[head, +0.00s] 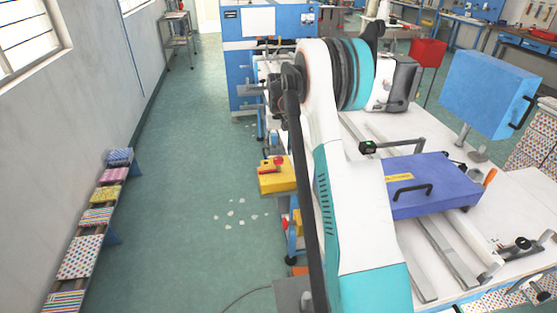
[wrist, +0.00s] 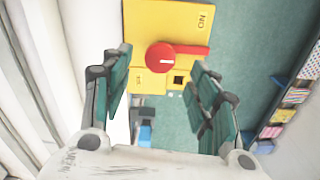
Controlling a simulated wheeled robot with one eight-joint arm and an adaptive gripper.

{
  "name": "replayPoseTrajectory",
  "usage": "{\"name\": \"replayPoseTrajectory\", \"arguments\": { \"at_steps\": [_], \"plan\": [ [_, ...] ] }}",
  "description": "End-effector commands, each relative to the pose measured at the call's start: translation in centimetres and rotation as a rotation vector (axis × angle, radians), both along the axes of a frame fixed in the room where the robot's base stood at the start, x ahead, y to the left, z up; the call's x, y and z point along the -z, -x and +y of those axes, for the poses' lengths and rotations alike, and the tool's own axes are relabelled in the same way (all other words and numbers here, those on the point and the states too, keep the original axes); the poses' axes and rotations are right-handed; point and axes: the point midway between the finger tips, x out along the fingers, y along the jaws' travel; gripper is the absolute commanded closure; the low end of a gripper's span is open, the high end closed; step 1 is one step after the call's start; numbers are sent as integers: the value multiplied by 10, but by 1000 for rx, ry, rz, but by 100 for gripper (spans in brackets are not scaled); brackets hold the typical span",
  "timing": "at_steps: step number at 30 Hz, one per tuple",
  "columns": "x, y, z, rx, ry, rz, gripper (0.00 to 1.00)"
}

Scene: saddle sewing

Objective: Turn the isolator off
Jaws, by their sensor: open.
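The isolator (wrist: 150,20) is a yellow box with a round red knob (wrist: 160,57) and a red bar reaching to the right of it in the wrist view. A white line marks the knob face, and a dark "ON" label shows at the upper right. The isolator also shows in the head view (head: 270,185), left of my arm. My gripper (wrist: 163,70) is open and empty, with one finger on each side below the knob. I cannot tell how far the fingertips are from it. The gripper is not distinguishable in the head view.
A white machine bed (head: 480,215) with rails, and a blue-purple cover (head: 425,185) with a black handle, lies at right. A low rack with several patterned boxes (head: 85,255) lines the left wall. The green floor (head: 190,150) between is open.

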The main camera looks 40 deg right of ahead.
Motion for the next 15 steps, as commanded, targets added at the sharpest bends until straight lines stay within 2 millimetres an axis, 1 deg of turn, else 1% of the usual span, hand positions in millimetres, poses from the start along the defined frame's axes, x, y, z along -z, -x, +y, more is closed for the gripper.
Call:
{"name": "replayPoseTrajectory", "arguments": {
  "at_steps": [1,6,9,15],
  "plan": [
    [11,0,0,0,0,0,45],
    [35,0,0,0,0,0,45],
    [43,0,0,0,0,0,45],
    [49,0,0,-1,0,0,45]
  ]
}}
